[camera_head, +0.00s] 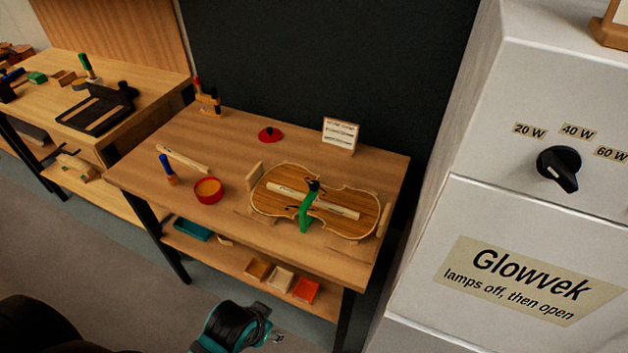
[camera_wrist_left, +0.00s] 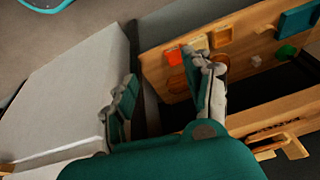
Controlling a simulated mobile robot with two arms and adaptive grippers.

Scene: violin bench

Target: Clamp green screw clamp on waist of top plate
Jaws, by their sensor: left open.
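The wooden violin top plate (camera_head: 277,205) lies on the workbench, with a pale bar along its middle. The green screw clamp (camera_head: 306,212) with a black knob sits at the plate's waist, its lower end at the near edge. I cannot tell whether it grips the plate. My left gripper (camera_head: 270,324) is low in front of the bench, well apart from plate and clamp. In the left wrist view the left gripper (camera_wrist_left: 165,92) is open with nothing between its fingers. My right gripper is not in view.
The workbench (camera_head: 237,135) also holds a red bowl (camera_head: 208,190), a blue-handled tool (camera_head: 167,167) and a small card stand (camera_head: 340,135). Its lower shelf carries several small trays. A white cabinet (camera_head: 545,90) stands close on the right. Floor is clear in front.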

